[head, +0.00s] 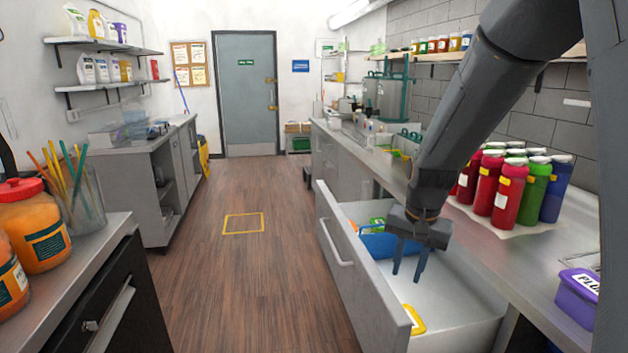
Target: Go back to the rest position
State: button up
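My gripper (409,278) hangs fingers-down over the open drawer (455,290) in the right-hand counter. Its two fingers are apart, with nothing between them. The drawer is pulled out into the aisle. Inside it, a blue item (382,246) lies just behind and left of my gripper, and a yellow item (414,318) lies at the front. Something green and orange (376,223) shows at the drawer's back. My arm comes down from the upper right and hides part of the counter. No cup sealer can be clearly made out.
Red, green and blue bottles (505,190) stand on the right counter (465,222). A purple tub (577,297) is at its near edge. Orange jars (35,225) and a glass of sticks (80,200) are on the left counter. The wooden floor (240,285) between is clear up to the door (246,95).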

jog(key=s+a+f+n, duration=0.2)
jog(key=s+n, duration=0.4)
jog(key=s, duration=1.1)
notch_tip(320, 180, down, 10)
jog(key=g+b, duration=0.1)
jog(key=b, duration=0.9)
jog(key=shift+s+g, duration=0.15)
jog(key=shift+g, duration=0.15)
